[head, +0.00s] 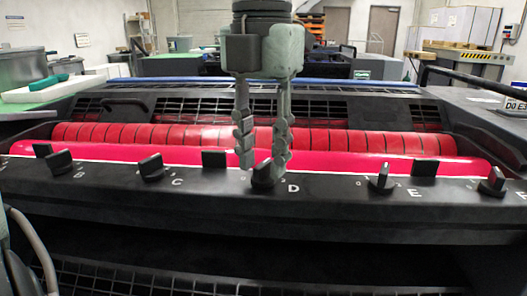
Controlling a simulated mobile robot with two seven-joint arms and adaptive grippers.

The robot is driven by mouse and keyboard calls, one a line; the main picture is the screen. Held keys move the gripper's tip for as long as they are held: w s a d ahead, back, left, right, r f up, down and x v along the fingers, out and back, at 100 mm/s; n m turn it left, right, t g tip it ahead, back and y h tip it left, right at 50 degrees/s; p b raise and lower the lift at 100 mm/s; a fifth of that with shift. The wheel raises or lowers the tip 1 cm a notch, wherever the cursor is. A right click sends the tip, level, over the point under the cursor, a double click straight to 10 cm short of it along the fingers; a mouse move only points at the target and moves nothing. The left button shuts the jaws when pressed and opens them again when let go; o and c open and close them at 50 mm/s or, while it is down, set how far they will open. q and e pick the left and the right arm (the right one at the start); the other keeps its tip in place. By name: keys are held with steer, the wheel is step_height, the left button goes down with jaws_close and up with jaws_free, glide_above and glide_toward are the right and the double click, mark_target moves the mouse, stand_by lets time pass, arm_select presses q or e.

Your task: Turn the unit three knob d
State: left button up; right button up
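Knob D (264,176) is a black knob with a raised grip, just left of the white letter D on the black front rail (335,197). My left gripper (263,170) comes down from the top of the head view and points at it. Its two grey fingers stand apart, one on each side of the knob's upper part, and the right one partly covers it. I cannot tell whether the fingertips touch the knob. My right gripper is not in view.
Other knobs stand along the rail: knob C (151,168) to the left and knob E (381,179) to the right. Black flat tabs (214,159) stand between them. Red rollers (370,168) lie close behind the rail.

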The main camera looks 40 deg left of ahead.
arm_select(q)
steer(key=shift+f, duration=0.1)
jaws_close()
stand_by(0.4)
